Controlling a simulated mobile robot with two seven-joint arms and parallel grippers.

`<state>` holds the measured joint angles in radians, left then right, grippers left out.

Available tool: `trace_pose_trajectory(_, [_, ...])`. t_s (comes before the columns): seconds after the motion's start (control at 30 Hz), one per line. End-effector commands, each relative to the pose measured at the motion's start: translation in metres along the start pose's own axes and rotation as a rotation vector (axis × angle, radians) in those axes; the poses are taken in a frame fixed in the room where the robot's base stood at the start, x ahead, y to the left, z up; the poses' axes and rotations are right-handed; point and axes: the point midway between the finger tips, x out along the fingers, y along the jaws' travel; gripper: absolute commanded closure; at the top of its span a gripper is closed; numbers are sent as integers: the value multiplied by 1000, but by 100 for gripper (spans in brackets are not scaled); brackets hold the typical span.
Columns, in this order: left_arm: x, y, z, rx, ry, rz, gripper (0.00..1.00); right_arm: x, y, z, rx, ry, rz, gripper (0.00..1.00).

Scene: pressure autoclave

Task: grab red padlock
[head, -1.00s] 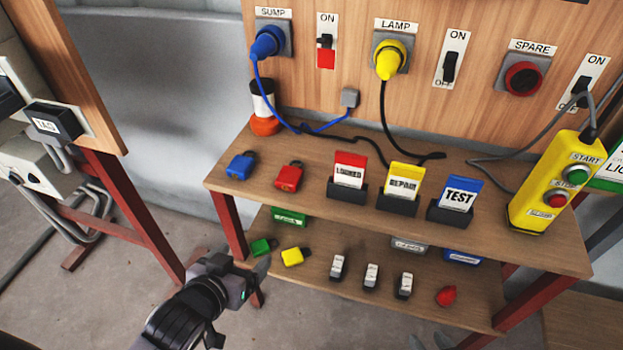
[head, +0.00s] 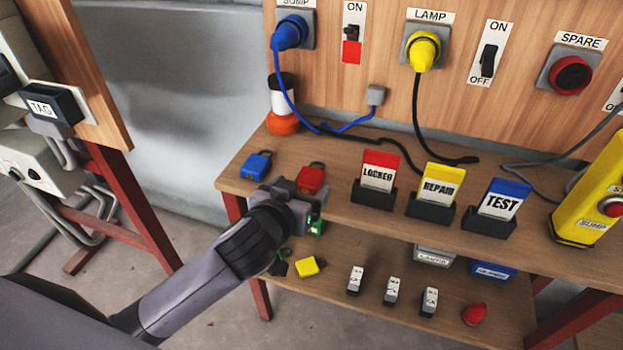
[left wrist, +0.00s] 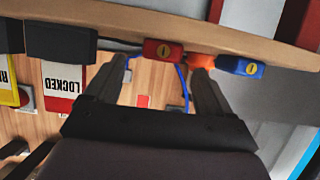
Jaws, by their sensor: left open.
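The red padlock (head: 311,179) lies on the upper shelf near its front left edge, right of the blue padlock (head: 256,165). My left gripper (head: 292,197) is just in front of the red padlock in the head view and hides part of the shelf edge. In the left wrist view the picture is upside down; the red padlock (left wrist: 164,50) shows beyond and between the two open fingertips (left wrist: 160,68). The jaws are open and nothing is between them that I can see as held. My right gripper is not in view.
Red, yellow and blue tag holders (head: 436,206) stand right of the padlock on the upper shelf (head: 340,228). An orange and white cylinder (head: 282,105) stands behind. A yellow padlock (head: 308,267) and several small items lie on the lower shelf (head: 390,320). Cables hang behind.

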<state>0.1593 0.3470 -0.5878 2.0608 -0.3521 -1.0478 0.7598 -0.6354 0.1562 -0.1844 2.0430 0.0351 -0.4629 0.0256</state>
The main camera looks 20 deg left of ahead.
Motion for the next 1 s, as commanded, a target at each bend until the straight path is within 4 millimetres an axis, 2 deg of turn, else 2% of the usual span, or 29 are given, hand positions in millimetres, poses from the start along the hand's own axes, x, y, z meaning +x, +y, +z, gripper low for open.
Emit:
trace_pose_trajectory(0.1, [18,-2,0,3,2,-3,17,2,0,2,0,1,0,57])
trace_pose_trajectory(0.23, [31,-1,1,1,-1,0,17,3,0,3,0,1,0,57])
trace_pose_trajectory(0.57, [36,-1,0,1,0,2,17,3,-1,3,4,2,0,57])
trace_pose_trajectory(0.77, [36,-1,0,1,0,2,79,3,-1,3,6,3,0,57])
trace_pose_trajectory(0.8, [36,-1,0,1,0,2,82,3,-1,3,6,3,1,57])
trace_pose_trajectory(1.0, [36,-1,0,1,1,2,82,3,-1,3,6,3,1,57])
